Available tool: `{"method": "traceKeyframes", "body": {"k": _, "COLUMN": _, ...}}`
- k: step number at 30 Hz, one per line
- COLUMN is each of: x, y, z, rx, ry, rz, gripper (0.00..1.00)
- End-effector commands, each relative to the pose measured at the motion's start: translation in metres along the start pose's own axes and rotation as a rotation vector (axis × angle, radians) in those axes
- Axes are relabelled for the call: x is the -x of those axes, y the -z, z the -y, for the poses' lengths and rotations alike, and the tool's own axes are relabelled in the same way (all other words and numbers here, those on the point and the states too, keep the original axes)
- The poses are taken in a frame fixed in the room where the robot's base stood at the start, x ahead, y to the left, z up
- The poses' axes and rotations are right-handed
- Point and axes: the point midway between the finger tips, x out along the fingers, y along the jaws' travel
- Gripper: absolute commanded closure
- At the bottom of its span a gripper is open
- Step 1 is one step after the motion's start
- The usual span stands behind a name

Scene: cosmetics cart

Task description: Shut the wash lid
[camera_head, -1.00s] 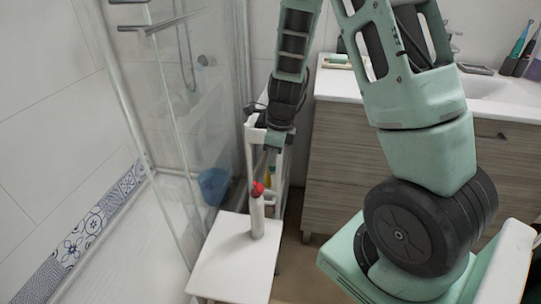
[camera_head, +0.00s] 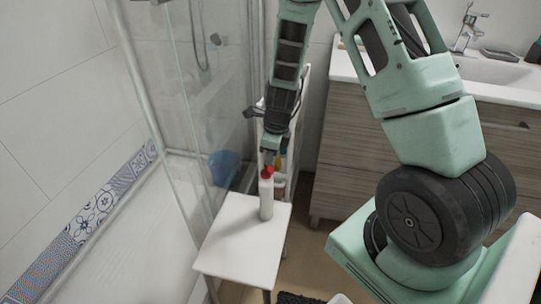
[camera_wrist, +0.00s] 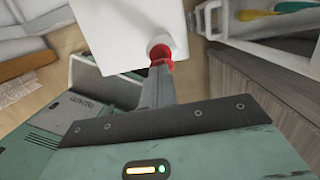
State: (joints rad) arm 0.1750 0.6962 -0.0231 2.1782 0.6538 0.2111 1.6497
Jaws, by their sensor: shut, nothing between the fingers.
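The wash is a white bottle (camera_head: 266,202) with a red lid (camera_head: 267,173). It stands upright on a small white table. In the wrist view, the bottle (camera_wrist: 159,41) and its red lid (camera_wrist: 162,56) show just beyond my fingertips. My gripper (camera_head: 269,157) is shut and empty, pointing down right over the lid. In the wrist view, my closed fingers (camera_wrist: 158,80) overlap the lid's near edge. I cannot tell if they touch it. The lid is partly hidden by the fingers, and its hinge angle is not clear.
The white table (camera_head: 235,252) has bare room around the bottle. A white cart (camera_head: 294,150) with several items stands behind it. A glass shower screen (camera_head: 180,110) is to the left, with a blue bucket (camera_head: 224,167) behind it. A wooden vanity (camera_head: 365,140) is to the right.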

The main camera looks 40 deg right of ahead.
Motion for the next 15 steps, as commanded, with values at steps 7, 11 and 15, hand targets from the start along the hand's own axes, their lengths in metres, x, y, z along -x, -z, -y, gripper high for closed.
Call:
{"method": "traceKeyframes", "body": {"k": 7, "x": 0.0030, "y": -0.0022, "z": -0.0008, "rx": 0.002, "ry": -0.001, "rz": -0.021, "gripper": 1.00}}
{"method": "traceKeyframes", "body": {"k": 11, "x": 0.0023, "y": -0.0037, "z": -0.0008, "rx": 0.002, "ry": -0.001, "rz": -0.043, "gripper": 1.00}}
{"method": "traceKeyframes", "body": {"k": 15, "x": 0.0013, "y": -0.0040, "z": -0.0001, "rx": 0.001, "ry": 0.000, "rz": -0.055, "gripper": 1.00}}
